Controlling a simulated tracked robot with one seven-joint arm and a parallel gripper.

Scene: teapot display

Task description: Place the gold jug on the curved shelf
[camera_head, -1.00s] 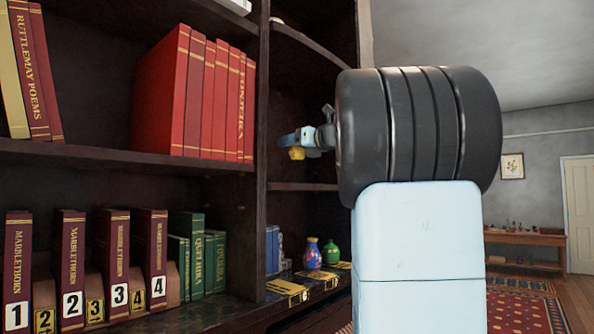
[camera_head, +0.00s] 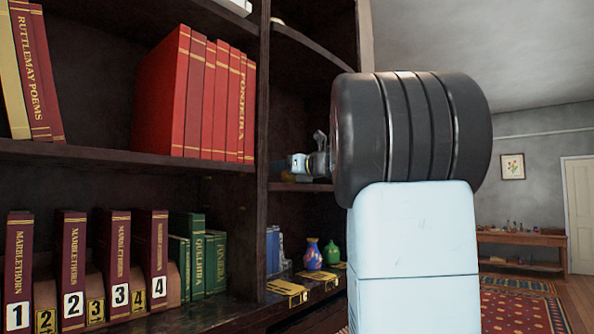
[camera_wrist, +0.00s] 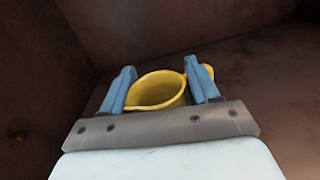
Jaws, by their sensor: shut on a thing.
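The gold jug (camera_wrist: 157,90) sits between the two blue fingers of my gripper (camera_wrist: 160,84) in the wrist view. Its open rim faces the camera, and a yellow part shows beyond the right finger. My gripper is shut on it. The jug is small and shadowed there, low under the fingers. I cannot tell whether it touches the shelf.
A dark upright divider (camera_head: 260,150) stands left of my gripper. Red books (camera_head: 200,95) fill the shelf beyond it. Below stand a blue patterned vase (camera_head: 312,255) and a green vase (camera_head: 332,253). My arm hides much of the right bay.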

